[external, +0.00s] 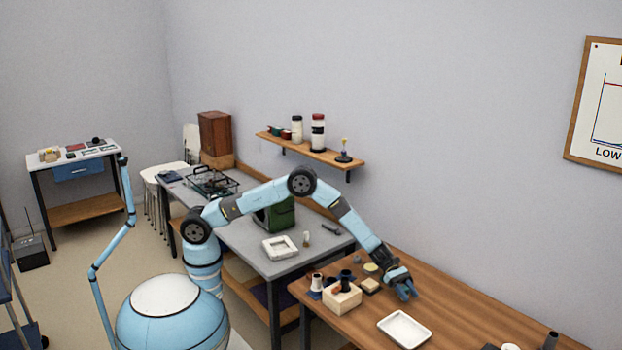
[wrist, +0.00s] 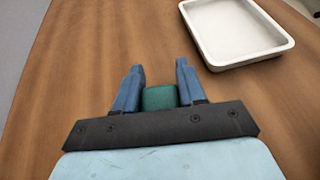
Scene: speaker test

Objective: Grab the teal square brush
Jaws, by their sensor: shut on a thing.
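The teal square brush (wrist: 160,97) shows in the wrist view as a small dark teal block between the two blue fingers. My gripper (wrist: 159,68) is shut on it, with a finger on each side. The lower part of the brush is hidden behind the dark gripper body. In the external view my gripper (external: 408,293) points down over the wooden table (external: 460,315), and the brush cannot be made out there. I cannot tell whether the brush touches the table.
A white tray (external: 405,329) lies close by on the wooden table; it also shows in the wrist view (wrist: 286,43). A pale block holder (external: 342,300) with dark cylinders and a few small items stand left of my gripper. The table to the right is mostly bare.

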